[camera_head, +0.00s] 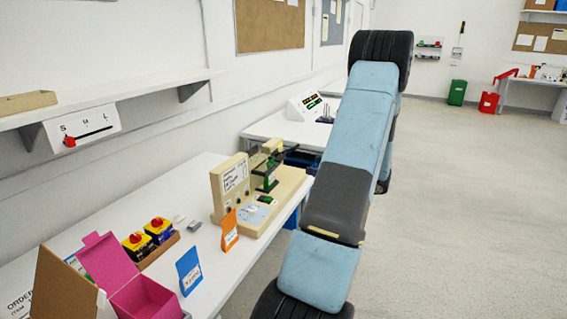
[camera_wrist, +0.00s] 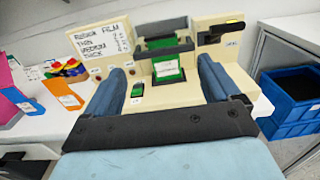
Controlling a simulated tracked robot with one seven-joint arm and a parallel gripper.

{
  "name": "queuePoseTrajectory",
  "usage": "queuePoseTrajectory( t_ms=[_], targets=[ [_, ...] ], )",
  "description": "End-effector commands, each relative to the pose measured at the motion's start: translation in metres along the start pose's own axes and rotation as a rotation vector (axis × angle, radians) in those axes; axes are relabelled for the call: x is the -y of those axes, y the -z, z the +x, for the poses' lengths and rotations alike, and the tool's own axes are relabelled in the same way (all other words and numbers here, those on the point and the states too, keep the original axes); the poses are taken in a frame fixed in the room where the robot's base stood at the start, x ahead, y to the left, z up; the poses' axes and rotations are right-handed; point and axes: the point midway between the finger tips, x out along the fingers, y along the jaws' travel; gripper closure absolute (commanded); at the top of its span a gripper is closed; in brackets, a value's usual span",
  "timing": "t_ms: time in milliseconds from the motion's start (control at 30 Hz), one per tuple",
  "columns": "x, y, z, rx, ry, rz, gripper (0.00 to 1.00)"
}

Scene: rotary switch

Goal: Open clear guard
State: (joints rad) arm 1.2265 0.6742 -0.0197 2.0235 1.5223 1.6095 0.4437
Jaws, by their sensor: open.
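A beige machine (camera_head: 275,199) stands on the white bench, with a green central part and a dark bar. In the wrist view, the machine (camera_wrist: 214,35) lies ahead, with the green part (camera_wrist: 167,68) near its middle. A clear guard cannot be made out with certainty; the dark-framed piece (camera_wrist: 160,37) around the green part may belong to it. My gripper (camera_wrist: 162,66) is open and empty, its two blue fingers apart in front of the machine. No contact is visible. My arm hides part of the bench in the head view.
An orange card (camera_head: 230,231), a blue card (camera_head: 189,269), red-knobbed switches (camera_head: 159,229) and a pink box (camera_head: 146,297) stand on the bench left of the machine. Blue crates (camera_wrist: 290,100) stand at the right in the wrist view. The floor right of my arm is clear.

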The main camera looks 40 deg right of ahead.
Motion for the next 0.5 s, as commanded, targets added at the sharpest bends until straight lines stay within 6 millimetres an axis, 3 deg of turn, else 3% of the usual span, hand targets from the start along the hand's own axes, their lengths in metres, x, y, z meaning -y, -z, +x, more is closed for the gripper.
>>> queuePoseTrajectory(
  t_ms=[500],
  targets=[
    [-0.002, 0.000, 0.091, -0.002, -0.006, -0.001, 0.11]
  ],
)
